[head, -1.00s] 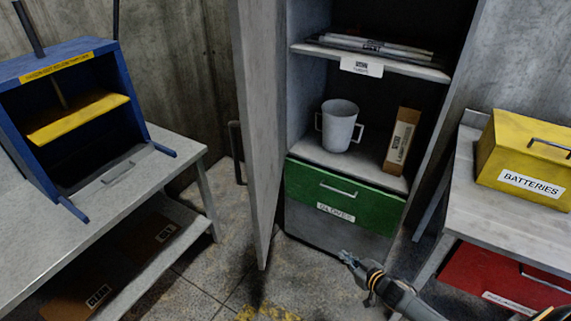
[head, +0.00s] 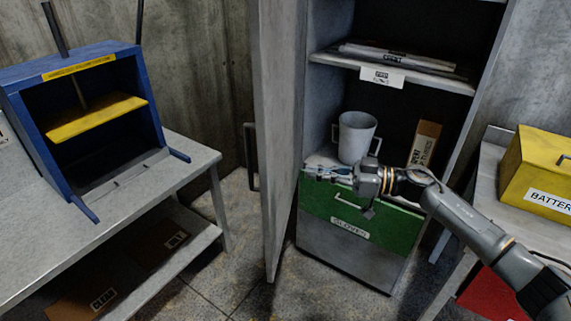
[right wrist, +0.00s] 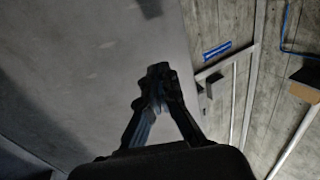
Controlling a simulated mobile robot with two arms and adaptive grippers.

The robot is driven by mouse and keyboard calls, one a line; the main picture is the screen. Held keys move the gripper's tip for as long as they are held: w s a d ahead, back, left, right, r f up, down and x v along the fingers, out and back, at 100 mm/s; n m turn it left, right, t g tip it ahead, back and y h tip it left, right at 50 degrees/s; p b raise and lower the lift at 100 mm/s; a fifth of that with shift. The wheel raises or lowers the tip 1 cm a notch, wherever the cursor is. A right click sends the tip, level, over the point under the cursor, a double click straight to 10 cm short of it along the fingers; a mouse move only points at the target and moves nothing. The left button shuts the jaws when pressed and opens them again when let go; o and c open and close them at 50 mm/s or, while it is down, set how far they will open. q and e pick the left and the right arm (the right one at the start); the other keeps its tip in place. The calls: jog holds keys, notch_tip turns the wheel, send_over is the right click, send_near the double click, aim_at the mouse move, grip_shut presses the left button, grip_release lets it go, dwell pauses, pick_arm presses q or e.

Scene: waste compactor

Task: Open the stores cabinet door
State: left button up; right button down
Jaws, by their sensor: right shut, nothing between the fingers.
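The stores cabinet (head: 335,238) stands open in the middle of the head view. Its grey door (head: 275,120) is swung out to the left, seen nearly edge-on, with a dark bar handle (head: 250,157) on its left face. My right gripper (head: 312,172) is shut and empty, in front of the green drawer's top edge and to the right of the door. In the right wrist view my right gripper's fingertips (right wrist: 156,75) are together, in front of a broad grey surface that looks like the door (right wrist: 110,60). My left gripper is not in view.
Inside the cabinet are a grey mug (head: 356,138), a small box (head: 424,145), papers (head: 400,56) and a green drawer (head: 390,226). A blue press (head: 45,72) stands on the left table (head: 195,160). A yellow batteries box (head: 540,165) is at right. Some floor is clear left of the door.

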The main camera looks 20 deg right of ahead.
aim_at(273, 168)
jog(key=p+x, duration=0.1)
jog(key=x, duration=0.5)
jog(key=shift+w+r+p, duration=0.1)
jog(key=shift+r+p, duration=0.1)
jog(key=shift+p, duration=0.2)
jog(key=shift+w+a+f, duration=0.15)
jog(key=shift+w+a, duration=0.15)
jog(key=shift+a, duration=0.3)
